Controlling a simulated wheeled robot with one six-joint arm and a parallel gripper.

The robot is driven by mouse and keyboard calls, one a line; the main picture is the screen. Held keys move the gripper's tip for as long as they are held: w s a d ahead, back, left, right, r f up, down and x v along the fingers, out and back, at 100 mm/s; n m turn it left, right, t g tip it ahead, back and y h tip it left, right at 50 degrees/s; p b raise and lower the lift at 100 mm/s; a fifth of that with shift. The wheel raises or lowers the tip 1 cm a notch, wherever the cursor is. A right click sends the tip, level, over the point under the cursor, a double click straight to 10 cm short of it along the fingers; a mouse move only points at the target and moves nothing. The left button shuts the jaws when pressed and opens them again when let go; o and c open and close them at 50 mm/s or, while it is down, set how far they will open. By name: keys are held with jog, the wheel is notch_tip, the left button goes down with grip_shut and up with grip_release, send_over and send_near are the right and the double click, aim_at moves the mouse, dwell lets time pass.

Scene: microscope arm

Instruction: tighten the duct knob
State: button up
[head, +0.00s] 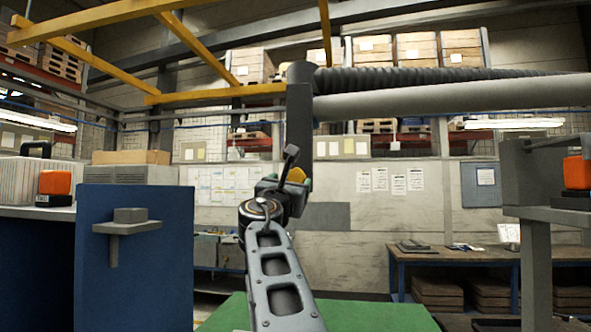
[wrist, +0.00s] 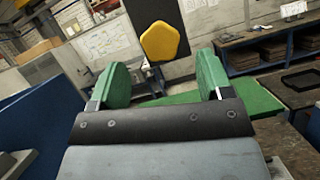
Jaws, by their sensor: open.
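The duct knob is a yellow lobed knob (wrist: 165,42) on a dark upright post (wrist: 162,12) in the wrist view. In the head view only part of the yellow knob (head: 296,175) shows, behind the end of my arm. My gripper (wrist: 160,78) is open, with its two green fingers apart and nothing between them. In the wrist view the knob appears beyond the fingertips, between them and a little above, apart from both. In the head view my gripper (head: 285,184) is largely hidden by my own wrist.
A dark post (head: 300,115) carries a ribbed duct (head: 430,78) to the right. A green surface (head: 370,317) lies below. A blue panel (head: 135,270) with a small shelf stands left. A workbench (head: 460,254) is at the back right. Yellow beams (head: 95,20) cross overhead.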

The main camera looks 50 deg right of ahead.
aim_at(295, 177)
jog(key=p+x, duration=0.2)
jog(key=x, duration=0.4)
jog(key=shift+d, duration=0.2)
jog(key=shift+c, duration=0.4)
